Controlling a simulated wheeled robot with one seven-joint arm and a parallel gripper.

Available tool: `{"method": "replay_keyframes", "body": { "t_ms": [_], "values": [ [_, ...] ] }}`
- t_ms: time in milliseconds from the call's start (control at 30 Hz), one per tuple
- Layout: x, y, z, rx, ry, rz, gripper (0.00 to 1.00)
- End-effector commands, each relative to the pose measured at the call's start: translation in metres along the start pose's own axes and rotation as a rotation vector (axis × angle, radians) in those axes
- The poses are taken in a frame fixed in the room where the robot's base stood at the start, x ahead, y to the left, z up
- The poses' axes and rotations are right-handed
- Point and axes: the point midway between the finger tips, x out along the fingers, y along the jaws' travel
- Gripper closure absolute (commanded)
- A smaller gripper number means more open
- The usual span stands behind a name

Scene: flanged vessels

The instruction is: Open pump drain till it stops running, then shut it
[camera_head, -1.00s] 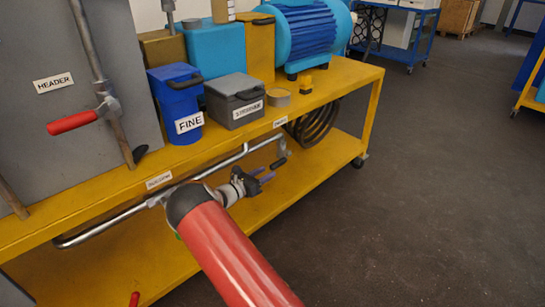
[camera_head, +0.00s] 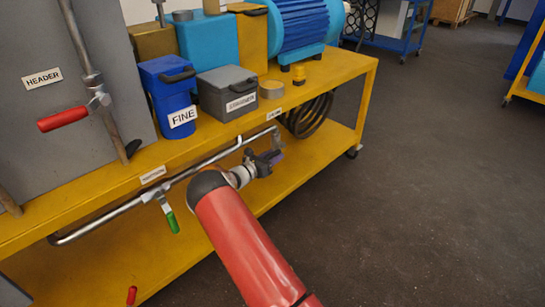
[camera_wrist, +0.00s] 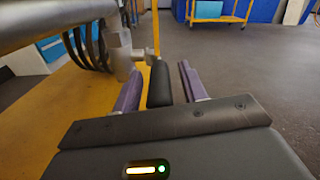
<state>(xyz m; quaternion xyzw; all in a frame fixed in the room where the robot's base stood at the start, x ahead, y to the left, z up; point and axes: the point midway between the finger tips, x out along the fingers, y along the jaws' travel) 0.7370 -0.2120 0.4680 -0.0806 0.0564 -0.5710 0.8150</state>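A metal pipe (camera_head: 101,224) runs under the bench's front edge. A valve with a black handle (camera_wrist: 160,83) is at its right end, below a small label (camera_head: 274,114) too blurred to read surely. My gripper (camera_head: 275,161) is at this valve. In the wrist view, the purple fingers of my gripper (camera_wrist: 162,88) stand apart on either side of the black handle. The handle lies nearer the left finger, with a clear gap to the right one. In the head view, my gripper mostly hides the handle. I see no running liquid.
A green-handled valve (camera_head: 173,222) hangs from the same pipe, left of my arm. A red lever (camera_head: 62,119) is on the grey HEADER panel. The yellow bench (camera_head: 350,75) carries the blue FINE bin (camera_head: 165,85), a grey box (camera_head: 226,84) and a blue motor (camera_head: 305,25). Floor at right is clear.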

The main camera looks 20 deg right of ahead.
Motion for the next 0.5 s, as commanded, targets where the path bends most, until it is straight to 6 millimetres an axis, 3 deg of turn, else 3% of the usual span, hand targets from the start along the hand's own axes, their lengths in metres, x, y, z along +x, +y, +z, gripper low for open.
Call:
{"method": "replay_keyframes", "body": {
  "t_ms": [33,300,500],
  "values": [
    [-0.0002,0.0,0.0,0.0,0.0,0.0,0.64],
    [-0.0004,0.0,0.0001,0.001,0.0,0.0,0.99],
    [-0.0005,0.0001,0.0001,0.001,0.0,0.0,1.0]
  ]
}}
